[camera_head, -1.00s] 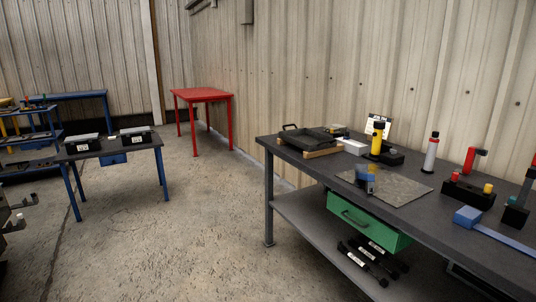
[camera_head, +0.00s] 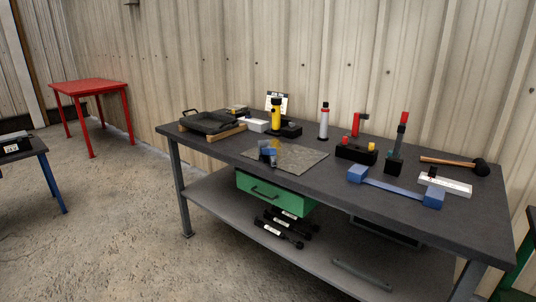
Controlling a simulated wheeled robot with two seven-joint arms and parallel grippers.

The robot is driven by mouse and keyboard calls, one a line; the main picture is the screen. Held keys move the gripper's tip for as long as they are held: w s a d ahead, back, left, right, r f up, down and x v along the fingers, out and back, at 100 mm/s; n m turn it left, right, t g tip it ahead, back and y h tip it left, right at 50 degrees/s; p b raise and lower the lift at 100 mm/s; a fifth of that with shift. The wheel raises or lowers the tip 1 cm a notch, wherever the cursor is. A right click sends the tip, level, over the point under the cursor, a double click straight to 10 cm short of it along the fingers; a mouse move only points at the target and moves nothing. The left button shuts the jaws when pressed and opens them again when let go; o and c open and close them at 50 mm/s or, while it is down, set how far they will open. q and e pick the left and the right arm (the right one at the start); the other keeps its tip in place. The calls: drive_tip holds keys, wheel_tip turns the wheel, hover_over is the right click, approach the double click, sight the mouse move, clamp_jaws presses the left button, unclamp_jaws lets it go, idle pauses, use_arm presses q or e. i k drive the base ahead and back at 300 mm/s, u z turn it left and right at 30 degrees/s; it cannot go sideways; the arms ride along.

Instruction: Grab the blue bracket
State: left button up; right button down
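A long blue bracket-like piece, a flat bar (camera_head: 395,188) with a blue block at each end, lies on the dark workbench (camera_head: 450,222) near its front edge, right of centre. A smaller blue piece (camera_head: 266,150) with a yellowish part beside it stands on a grey mat (camera_head: 307,157) in the middle of the bench. I cannot tell for certain which of the two is the blue bracket. Neither gripper shows in the head view, and nothing is seen touching either blue piece.
A black tray (camera_head: 208,122), yellow-and-black tool (camera_head: 276,114), white-and-red bottle (camera_head: 323,122), red-handled items (camera_head: 357,148), hammer (camera_head: 455,162) and white level-like bar (camera_head: 445,186) stand or lie around. A green drawer (camera_head: 275,193) hangs below. Floor is clear at front left; a red table (camera_head: 88,88) stands behind.

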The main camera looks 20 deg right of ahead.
sight(264, 149)
drive_tip(key=u, duration=0.05)
drive_tip(key=i, duration=1.65)
drive_tip(key=z, duration=0.85)
